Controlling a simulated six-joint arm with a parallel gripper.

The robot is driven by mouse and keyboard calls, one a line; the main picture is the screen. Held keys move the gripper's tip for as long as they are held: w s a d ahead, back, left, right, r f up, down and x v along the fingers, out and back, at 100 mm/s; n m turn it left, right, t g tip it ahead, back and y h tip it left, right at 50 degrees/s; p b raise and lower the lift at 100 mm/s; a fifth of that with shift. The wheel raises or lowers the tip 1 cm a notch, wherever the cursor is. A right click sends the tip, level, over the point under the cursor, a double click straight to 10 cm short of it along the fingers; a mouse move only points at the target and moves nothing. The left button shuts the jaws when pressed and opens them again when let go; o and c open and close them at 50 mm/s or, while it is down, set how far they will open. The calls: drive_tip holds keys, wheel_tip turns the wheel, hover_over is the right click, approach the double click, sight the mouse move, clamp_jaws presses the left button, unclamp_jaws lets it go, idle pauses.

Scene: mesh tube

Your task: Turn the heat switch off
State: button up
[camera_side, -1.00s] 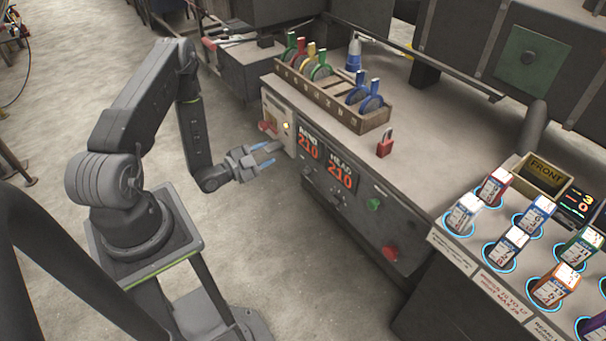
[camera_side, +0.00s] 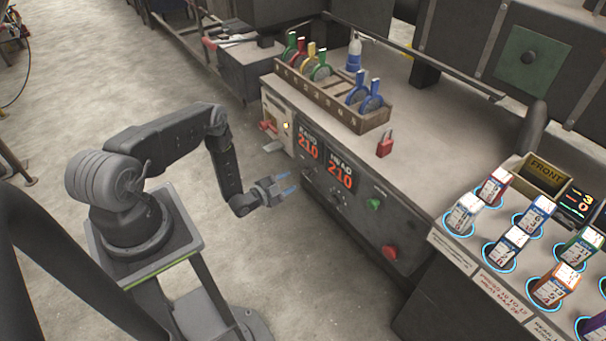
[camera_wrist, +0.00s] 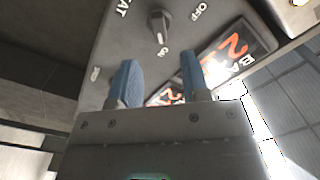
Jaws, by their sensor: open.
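The heat switch (camera_wrist: 160,24) is a dark rotary knob on the grey panel at the top of the wrist view. OFF is printed to its upper right and ON below it, and a partly cut-off label ends in "AT". The knob's pale mark points towards ON. My gripper (camera_wrist: 160,76) has its two blue fingers apart and empty, below the knob in that view. In the side view my gripper (camera_side: 283,182) is in front of the cabinet's front panel, left of its lower controls. I cannot clearly pick out the knob there.
Two red displays reading 210 (camera_side: 341,174) sit on the panel. A green button (camera_side: 374,204) and a red button (camera_side: 390,252) are to the right. A red-handled box (camera_side: 270,128) is at the left end. A wooden rack (camera_side: 330,100) and red padlock (camera_side: 385,143) stand on top.

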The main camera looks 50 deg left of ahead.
sight(304, 173)
drive_tip(key=w, duration=0.6)
drive_tip(key=shift+w, duration=0.35)
drive_tip(key=c, duration=0.6)
